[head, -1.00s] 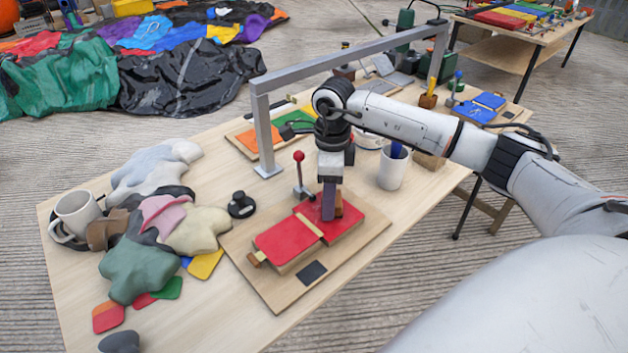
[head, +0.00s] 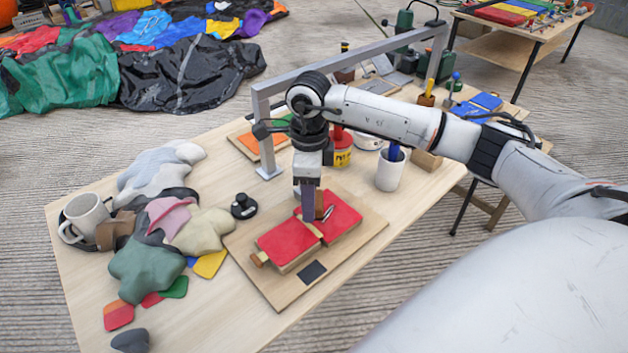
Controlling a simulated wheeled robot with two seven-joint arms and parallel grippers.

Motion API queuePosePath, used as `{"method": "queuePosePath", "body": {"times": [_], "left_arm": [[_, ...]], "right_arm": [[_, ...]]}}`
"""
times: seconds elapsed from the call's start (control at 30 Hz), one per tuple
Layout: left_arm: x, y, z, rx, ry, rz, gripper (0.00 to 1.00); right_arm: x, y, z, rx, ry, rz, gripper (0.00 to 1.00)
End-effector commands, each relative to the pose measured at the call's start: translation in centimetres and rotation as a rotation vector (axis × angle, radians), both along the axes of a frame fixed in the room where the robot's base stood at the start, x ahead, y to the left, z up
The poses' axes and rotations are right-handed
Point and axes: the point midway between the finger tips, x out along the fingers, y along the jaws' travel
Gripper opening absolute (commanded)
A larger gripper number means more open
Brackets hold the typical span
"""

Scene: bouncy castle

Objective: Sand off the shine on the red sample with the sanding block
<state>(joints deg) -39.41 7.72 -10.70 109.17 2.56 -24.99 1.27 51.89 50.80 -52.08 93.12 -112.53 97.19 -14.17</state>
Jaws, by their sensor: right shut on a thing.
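My right gripper (head: 308,208) points down over the sample's far left part, close to the strip. It is shut on a small brown block, the sanding block (head: 319,204), mostly hidden by the fingers. The block seems to touch the red surface, though the contact is hidden. A pale streak shows on the red just right of the block. My left gripper is not in view.
A grey metal frame (head: 268,150) spans the table behind my arm. A white cup (head: 390,170) and a red-and-yellow tin (head: 342,152) stand behind the board. Draped cloth pieces (head: 150,265) and a mug (head: 86,216) crowd the left side. A black knob (head: 243,206) stands beside the board.

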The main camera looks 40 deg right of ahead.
Motion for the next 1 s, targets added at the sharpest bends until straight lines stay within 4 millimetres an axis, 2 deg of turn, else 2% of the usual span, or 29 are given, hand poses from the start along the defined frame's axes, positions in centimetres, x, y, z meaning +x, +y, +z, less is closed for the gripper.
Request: {"method": "queuePosePath", "body": {"times": [0.1,0.4,1.0], "left_arm": [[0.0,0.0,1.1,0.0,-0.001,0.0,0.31],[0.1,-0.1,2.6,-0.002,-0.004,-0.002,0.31],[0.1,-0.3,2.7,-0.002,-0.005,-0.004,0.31]], "right_arm": [[0.0,-0.2,1.5,-0.001,-0.001,-0.003,0.12],[-0.1,-0.5,3.7,-0.004,-0.002,-0.008,0.12],[-0.2,-0.4,3.7,-0.004,-0.002,0.0,0.11]]}}
